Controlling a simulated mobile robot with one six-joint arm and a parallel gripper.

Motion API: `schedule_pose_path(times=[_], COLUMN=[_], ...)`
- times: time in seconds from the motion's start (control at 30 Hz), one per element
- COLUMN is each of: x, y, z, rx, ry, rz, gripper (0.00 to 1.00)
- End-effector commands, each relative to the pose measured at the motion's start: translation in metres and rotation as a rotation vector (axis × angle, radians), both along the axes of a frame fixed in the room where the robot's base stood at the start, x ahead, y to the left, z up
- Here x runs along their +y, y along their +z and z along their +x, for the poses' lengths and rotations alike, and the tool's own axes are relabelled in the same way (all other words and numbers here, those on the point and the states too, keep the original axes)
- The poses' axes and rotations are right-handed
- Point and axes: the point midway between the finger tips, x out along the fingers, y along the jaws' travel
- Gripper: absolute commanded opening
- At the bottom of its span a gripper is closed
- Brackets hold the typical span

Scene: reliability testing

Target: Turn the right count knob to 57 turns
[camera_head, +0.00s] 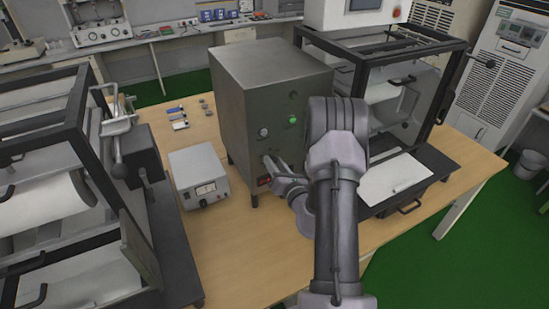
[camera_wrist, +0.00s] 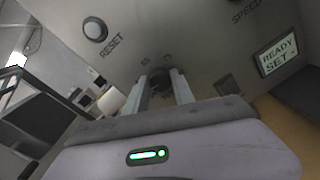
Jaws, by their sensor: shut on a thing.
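The dark count knob (camera_wrist: 160,76) is on the front of the grey metal cabinet (camera_head: 270,85). My gripper (camera_wrist: 160,88) is shut on this knob, one finger on each side. Small numbers that look like 65 and 75 are printed around the knob; the knob's pointer and exact setting cannot be read. In the head view my gripper (camera_head: 271,165) reaches the lower front of the cabinet, and it and my arm hide the knob and part of the panel. A small screen (camera_wrist: 278,52) reads READY SET.
A round RESET button (camera_wrist: 96,29) is left of the knob in the wrist view. A grey meter box (camera_head: 199,176) stands left of the cabinet. Framed machines stand at the left (camera_head: 60,190) and right (camera_head: 395,85). Bare wooden tabletop (camera_head: 235,245) is in front.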

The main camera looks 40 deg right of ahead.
Motion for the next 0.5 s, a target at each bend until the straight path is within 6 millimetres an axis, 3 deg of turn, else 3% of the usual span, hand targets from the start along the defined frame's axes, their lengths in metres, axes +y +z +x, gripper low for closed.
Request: schedule_pose_path(times=[0.5], x=[-0.0010], y=[0.0024], z=[0.0004], rx=[-0.075], ry=[0.001], rz=[0.304], gripper=[0.00])
